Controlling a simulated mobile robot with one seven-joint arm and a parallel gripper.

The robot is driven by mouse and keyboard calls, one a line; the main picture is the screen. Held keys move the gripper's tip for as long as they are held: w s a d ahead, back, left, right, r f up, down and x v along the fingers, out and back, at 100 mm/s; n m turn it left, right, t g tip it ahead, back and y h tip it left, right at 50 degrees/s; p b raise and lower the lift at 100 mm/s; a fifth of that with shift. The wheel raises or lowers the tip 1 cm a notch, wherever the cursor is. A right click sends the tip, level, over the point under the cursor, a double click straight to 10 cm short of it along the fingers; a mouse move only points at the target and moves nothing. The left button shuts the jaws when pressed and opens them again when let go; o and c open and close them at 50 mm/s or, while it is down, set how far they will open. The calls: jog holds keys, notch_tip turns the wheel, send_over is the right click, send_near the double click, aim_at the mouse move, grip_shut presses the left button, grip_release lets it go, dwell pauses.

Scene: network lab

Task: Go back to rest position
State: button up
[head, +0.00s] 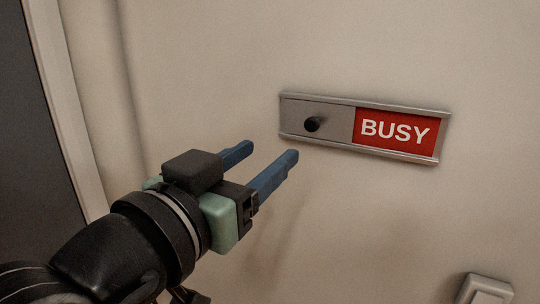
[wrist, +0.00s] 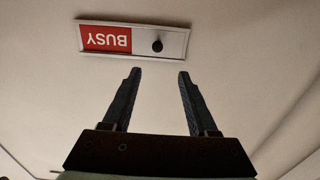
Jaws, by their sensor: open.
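My gripper (head: 268,162) is open and empty, with its two blue fingers pointing at the wall. It also shows in the wrist view (wrist: 157,76), fingers apart with nothing between them. A sliding sign (head: 320,137) in a silver frame is fixed to the wall, to the right of and beyond my fingertips in the head view. Its red panel reading BUSY (head: 397,130) shows at the right end. A black knob (head: 313,124) stands on the grey slider at the left. In the wrist view the sign (wrist: 180,43) appears upside down, apart from the fingertips.
A light switch (head: 485,290) is on the wall at the lower right. A door frame (head: 68,110) and dark panel (head: 30,150) stand at the left. The pale wall (head: 210,60) around the sign is bare.

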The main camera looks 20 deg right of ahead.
dwell(0.4)
jog(key=s+a+r+n+t+y, duration=0.3)
jog(key=a+r+n+t+y, duration=0.2)
jog(key=a+r+t+y, duration=0.1)
jog(key=s+a+r+n+t+y, duration=0.3)
jog(key=a+r+t+y, duration=0.3)
jog(key=r+t, duration=0.3)
jog(key=shift+s+r+n+t+y, duration=0.3)
jog(key=shift+s+r+n+y, duration=0.05)
jog(key=shift+n+y, duration=0.5)
